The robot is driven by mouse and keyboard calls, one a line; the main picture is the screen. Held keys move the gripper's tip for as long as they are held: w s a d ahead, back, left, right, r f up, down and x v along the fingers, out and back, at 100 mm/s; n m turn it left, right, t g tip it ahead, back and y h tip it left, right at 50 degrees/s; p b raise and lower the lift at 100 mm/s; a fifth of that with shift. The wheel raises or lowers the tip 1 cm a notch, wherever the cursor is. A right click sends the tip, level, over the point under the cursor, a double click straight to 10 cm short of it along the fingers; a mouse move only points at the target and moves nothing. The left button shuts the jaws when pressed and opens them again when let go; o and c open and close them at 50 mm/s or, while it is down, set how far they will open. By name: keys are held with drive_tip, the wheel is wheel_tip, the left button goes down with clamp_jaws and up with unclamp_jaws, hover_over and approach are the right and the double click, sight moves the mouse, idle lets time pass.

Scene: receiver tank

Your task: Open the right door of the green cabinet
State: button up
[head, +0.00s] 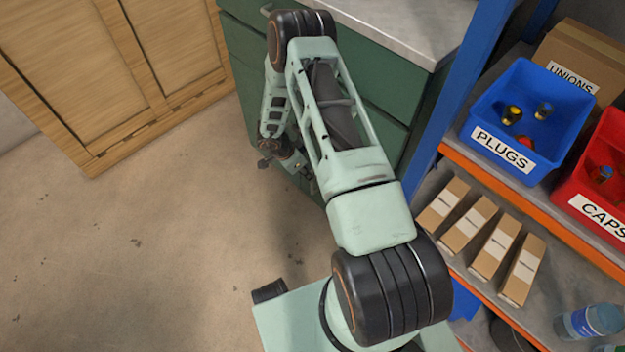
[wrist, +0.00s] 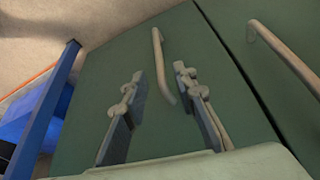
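The green cabinet (head: 385,115) stands at the top centre of the head view, partly hidden behind my arm. In the wrist view its right door (wrist: 100,75) fills the middle, on the side towards the blue post. A pale bar handle (wrist: 158,62) is on that door. My gripper (wrist: 158,75) is open and empty, facing the door. In the picture its two fingers lie on either side of the handle's lower part; I cannot tell whether they reach its depth or touch it. In the head view my arm largely hides the gripper and the handle.
A second handle (wrist: 285,52) is on the neighbouring door, past a dark seam. A blue-posted shelf (head: 470,70) stands close to the cabinet's right, with a blue bin (head: 480,135) and several cartons. A wooden cupboard (head: 100,70) is at left. The floor (head: 130,240) at left is clear.

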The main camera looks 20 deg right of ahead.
drive_tip(key=b+x, duration=0.1)
drive_tip(key=x, duration=0.5)
drive_tip(key=shift+w+d+f+b, duration=0.1)
drive_tip(key=shift+f+b, duration=0.2)
drive_tip(key=shift+b, duration=0.1)
clamp_jaws()
